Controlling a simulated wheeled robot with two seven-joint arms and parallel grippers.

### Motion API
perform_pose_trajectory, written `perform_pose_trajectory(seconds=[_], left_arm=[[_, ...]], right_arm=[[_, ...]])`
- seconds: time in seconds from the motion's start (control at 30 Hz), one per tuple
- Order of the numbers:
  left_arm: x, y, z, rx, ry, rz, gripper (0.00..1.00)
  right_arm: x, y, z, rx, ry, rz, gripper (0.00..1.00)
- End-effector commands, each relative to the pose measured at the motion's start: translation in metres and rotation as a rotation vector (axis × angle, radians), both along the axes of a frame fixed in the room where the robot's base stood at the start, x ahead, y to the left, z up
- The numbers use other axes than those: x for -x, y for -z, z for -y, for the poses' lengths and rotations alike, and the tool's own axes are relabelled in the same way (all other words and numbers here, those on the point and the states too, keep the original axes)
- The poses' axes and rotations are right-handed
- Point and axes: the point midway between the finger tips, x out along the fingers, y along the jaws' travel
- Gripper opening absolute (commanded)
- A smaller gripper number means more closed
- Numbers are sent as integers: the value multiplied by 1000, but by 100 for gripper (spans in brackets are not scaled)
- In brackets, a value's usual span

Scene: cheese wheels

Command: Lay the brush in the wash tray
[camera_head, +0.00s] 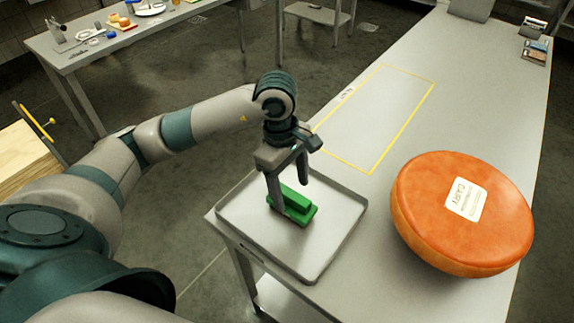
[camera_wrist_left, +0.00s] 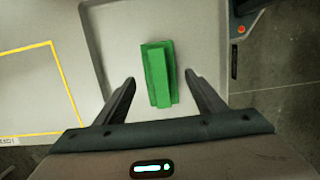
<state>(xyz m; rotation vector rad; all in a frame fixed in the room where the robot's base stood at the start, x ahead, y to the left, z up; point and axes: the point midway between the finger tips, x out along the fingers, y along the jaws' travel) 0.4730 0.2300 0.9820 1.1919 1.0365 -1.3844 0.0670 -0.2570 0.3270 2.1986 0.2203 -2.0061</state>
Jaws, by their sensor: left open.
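The green brush (camera_head: 292,206) lies in the grey wash tray (camera_head: 337,248) at the near left end of the long table. In the left wrist view the brush (camera_wrist_left: 158,75) lies on the bare floor of the tray (camera_wrist_left: 110,50), clear of the tray's wall. My left gripper (camera_head: 286,195) points down over the tray, just above the brush. In the left wrist view my left gripper (camera_wrist_left: 160,95) is open, with its fingers apart on either side of the brush's near end and a gap on both sides. My right gripper is not in view.
A large orange cheese wheel (camera_head: 462,225) with a white label lies on the table right of the tray. A yellow-outlined rectangle (camera_head: 403,122) on the table (camera_head: 460,100) behind is empty. Small items stand at the table's far right. Another table (camera_head: 150,25) with food stands at the back left.

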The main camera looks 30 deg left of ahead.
Motion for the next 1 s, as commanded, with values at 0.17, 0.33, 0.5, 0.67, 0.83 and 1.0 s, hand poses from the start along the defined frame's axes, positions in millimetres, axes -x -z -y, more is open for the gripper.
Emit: perform_pose_trajectory(seconds=[0.17, 0.33, 0.5, 0.67, 0.83, 1.0], left_arm=[[-2, -28, -5, 0, 0, 6, 64], [-2, -54, -8, 1, 0, 4, 64], [-2, -71, -11, 0, 0, 1, 64], [-2, -78, -12, 0, 0, 0, 64], [-1, -79, -12, 0, 0, -1, 64], [-1, -79, -12, 0, 0, -1, 64]], right_arm=[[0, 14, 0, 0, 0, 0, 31], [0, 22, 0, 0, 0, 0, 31], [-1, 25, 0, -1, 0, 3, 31], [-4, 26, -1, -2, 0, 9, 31], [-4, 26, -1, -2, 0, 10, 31], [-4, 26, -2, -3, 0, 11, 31]])
